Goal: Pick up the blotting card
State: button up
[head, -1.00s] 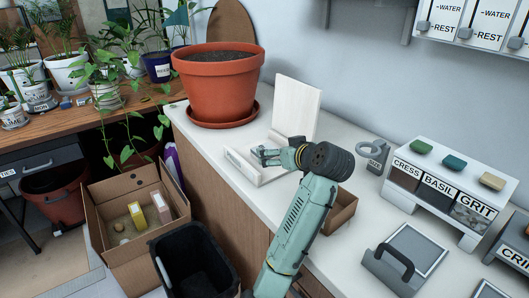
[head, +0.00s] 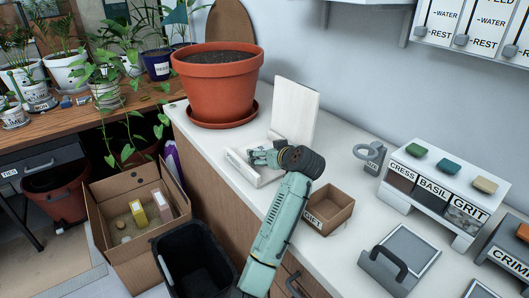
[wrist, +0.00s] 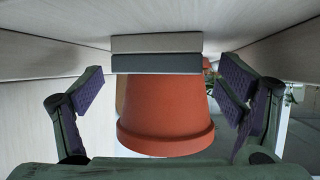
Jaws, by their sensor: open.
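No blotting card can be made out for certain. A pale holder (head: 262,176) with a label on its front lies on the white counter, with a tall white panel (head: 296,112) upright behind it. My gripper (head: 254,157) is at this holder, its fingers low over it. In the wrist view my gripper (wrist: 160,76) is open, its purple-padded fingers spread apart. A flat block with a pale face and a grey face (wrist: 157,64) shows between and beyond the fingertips; it may be the card or part of the holder, I cannot tell which.
A large terracotta pot (head: 217,85) on a saucer stands close behind the holder. An open cardboard box marked GIFT (head: 327,210) is right of my arm. A labelled seed rack (head: 440,190) and a handled grey tool (head: 397,262) stand further right. A black bin (head: 195,262) is below.

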jog(key=c, duration=1.1)
jog(key=shift+r, duration=0.15)
